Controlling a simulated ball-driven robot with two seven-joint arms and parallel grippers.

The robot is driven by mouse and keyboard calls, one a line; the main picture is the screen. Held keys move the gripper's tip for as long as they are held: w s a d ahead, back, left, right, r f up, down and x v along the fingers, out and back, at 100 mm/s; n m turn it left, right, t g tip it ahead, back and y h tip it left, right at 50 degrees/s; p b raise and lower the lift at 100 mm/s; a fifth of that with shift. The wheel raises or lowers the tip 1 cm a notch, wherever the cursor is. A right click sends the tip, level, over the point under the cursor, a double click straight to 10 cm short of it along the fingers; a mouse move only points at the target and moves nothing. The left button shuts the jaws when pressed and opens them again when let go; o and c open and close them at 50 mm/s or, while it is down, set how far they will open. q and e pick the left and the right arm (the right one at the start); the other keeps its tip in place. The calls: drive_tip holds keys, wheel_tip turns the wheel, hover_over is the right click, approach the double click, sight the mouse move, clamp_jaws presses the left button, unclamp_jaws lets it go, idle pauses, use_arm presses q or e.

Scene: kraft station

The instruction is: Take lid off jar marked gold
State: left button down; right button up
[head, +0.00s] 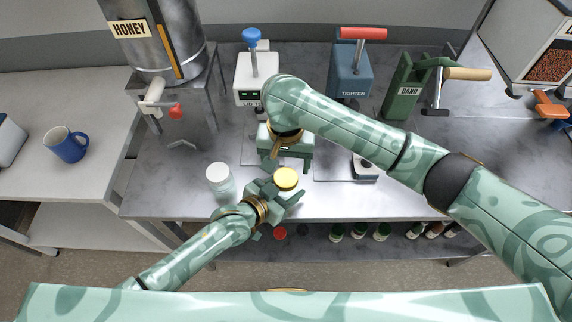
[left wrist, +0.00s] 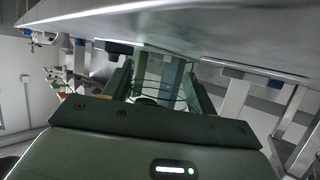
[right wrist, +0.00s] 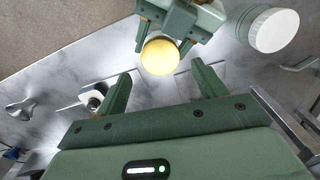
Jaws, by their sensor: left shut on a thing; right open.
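The jar with the gold lid (head: 286,179) is held in my left gripper (head: 284,192) at the front edge of the steel table. In the left wrist view the fingers are shut around the clear jar body (left wrist: 166,77). My right gripper (head: 287,162) is open and empty just behind the gold lid, with its arm coming in from the right. In the right wrist view the gold lid (right wrist: 160,56) lies ahead, between the fingertips in the picture but apart from them. Most of the jar body is hidden by the left gripper in the head view.
A white-lidded jar (head: 219,174) stands to the left, close to my left gripper; its lid also shows in the right wrist view (right wrist: 273,29). Behind are a white device (head: 256,80), the blue TIGHTEN press (head: 350,75) and the green BAND machine (head: 404,90). Bottles (head: 382,232) stand on a shelf below.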

sight(286, 177)
use_arm(q)
drive_tip(key=shift+f, duration=0.1)
use_arm(e)
wheel_tip(286, 177, up, 3)
drive_tip(key=m, duration=0.2)
drive_tip(key=shift+f+m, duration=0.1)
drive_tip(key=shift+m, duration=0.6)
wheel_tip(286, 177, down, 8)
drive_tip(key=shift+r, duration=0.2)
drive_tip(key=c, duration=1)
drive_tip(key=n, duration=0.3)
drive_tip(key=shift+n, duration=0.3)
